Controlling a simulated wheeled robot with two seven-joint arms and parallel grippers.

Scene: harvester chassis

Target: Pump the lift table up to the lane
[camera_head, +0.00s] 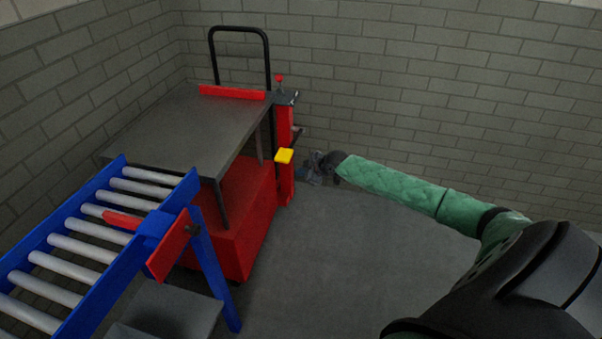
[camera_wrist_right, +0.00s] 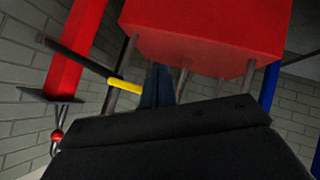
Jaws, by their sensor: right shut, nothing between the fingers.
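The lift table has a dark grey top (camera_head: 190,120), a red base (camera_head: 240,225) and a black push handle (camera_head: 239,30). My right gripper (camera_head: 308,173) is small and dark in the head view, just right of the post, and holds nothing. My left gripper is out of view.
The lane is a blue-framed roller conveyor (camera_head: 75,240) at the left, close to the table's near edge. A red plate (camera_head: 169,246) hangs at its end. Brick walls (camera_head: 430,90) enclose the back. Grey floor (camera_head: 330,270) lies clear in the middle.

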